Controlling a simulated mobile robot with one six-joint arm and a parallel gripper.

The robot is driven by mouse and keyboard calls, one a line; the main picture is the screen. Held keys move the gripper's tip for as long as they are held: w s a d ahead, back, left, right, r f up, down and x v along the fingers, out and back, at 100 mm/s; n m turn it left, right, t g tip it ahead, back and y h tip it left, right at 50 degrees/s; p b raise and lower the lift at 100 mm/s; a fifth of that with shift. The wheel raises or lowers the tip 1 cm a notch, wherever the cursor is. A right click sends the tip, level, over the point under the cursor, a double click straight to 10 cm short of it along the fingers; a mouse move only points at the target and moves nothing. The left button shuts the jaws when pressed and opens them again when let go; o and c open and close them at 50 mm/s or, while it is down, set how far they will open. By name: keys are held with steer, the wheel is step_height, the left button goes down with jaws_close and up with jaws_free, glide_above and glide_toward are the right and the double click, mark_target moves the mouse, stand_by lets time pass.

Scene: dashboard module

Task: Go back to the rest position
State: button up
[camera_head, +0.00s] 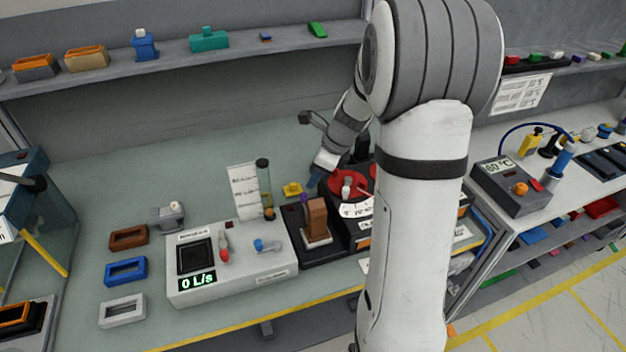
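My arm stands large in the right middle of the view, its upper links reaching over the workbench (90,200). Its far end comes down behind the arm's big joint. My gripper (316,180) is small and partly hidden there, low over the bench, left of the red round parts (347,186) and behind the brown block (317,218). Whether it touches anything cannot be told. The fingers are too small to tell open from shut, and I cannot see anything held.
A white module reading "0 L/s" (232,262) stands in front. A clear cylinder (264,188) and a yellow part (292,189) stand close left of my gripper. A shelf (180,58) runs behind. The bench's left-middle is fairly clear.

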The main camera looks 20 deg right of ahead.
stand_by(0.4)
steer(key=s+a+r+n, duration=0.1)
steer(key=s+n, duration=0.1)
steer(key=s+a+r+n, duration=0.1)
steer(key=s+r+n, duration=0.1)
steer(key=s+a+r+n, duration=0.2)
steer(key=n, duration=0.1)
steer(key=shift+s+r+h, duration=0.1)
steer(key=shift+r+h, duration=0.1)
steer(key=shift+h, duration=0.2)
steer(key=s+a+r+n+h, duration=0.1)
steer(key=s+r+n, duration=0.1)
steer(key=s+n, duration=0.6)
steer(key=s+a+r+n+h, duration=0.1)
steer(key=s+a+r+n, duration=0.1)
steer(key=s+n, duration=0.7)
steer(key=shift+s+a+r+n+t+h+b, duration=0.2)
steer(key=shift+s+n+t+h+b, duration=0.15)
steer(key=shift+n, duration=0.35)
